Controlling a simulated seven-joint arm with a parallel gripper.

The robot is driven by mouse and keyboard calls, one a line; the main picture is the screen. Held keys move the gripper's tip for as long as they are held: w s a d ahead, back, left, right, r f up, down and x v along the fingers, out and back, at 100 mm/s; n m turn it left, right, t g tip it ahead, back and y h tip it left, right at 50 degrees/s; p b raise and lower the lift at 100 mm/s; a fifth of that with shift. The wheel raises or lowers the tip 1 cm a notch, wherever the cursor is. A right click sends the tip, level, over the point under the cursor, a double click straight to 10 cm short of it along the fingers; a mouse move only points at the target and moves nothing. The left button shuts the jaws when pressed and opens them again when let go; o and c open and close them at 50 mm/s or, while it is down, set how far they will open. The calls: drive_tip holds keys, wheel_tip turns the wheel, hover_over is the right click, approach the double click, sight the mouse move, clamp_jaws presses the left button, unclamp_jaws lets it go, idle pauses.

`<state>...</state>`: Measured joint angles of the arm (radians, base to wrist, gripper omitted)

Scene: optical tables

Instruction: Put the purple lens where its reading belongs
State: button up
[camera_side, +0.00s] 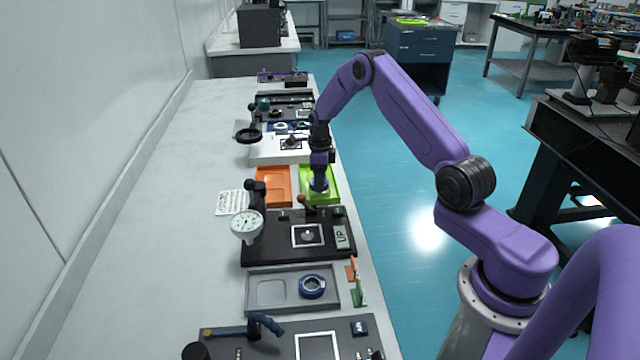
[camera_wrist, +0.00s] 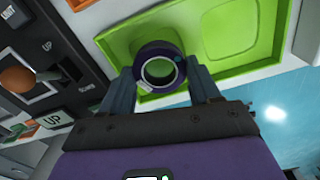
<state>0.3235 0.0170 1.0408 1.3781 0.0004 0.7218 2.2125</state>
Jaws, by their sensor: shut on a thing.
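The purple lens (camera_wrist: 160,49) is a dark purple ring around clear glass. My gripper (camera_wrist: 161,80) is shut on it, one finger on each side of the ring. In the side view my gripper (camera_side: 319,184) holds the lens (camera_side: 318,185) over the green tray (camera_side: 334,198). In the wrist view the green tray (camera_wrist: 262,62) with its rounded recesses lies behind the lens. I cannot tell whether the lens touches the tray. The dial gauge (camera_side: 246,224) stands on a black fixture (camera_side: 275,250) in front of the trays; its reading is too small to make out.
An orange tray (camera_side: 270,172) lies left of the green one. A grey tray (camera_side: 265,306) holding a blue ring (camera_side: 312,286) is nearer the camera. A written sheet (camera_side: 232,202) lies left of the trays. A white fixture (camera_side: 262,150) stands behind. The bench's left side is clear.

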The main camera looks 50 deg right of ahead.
drive_tip(key=shift+f, duration=1)
drive_tip(key=shift+f, duration=0.15)
drive_tip(key=o, duration=0.9)
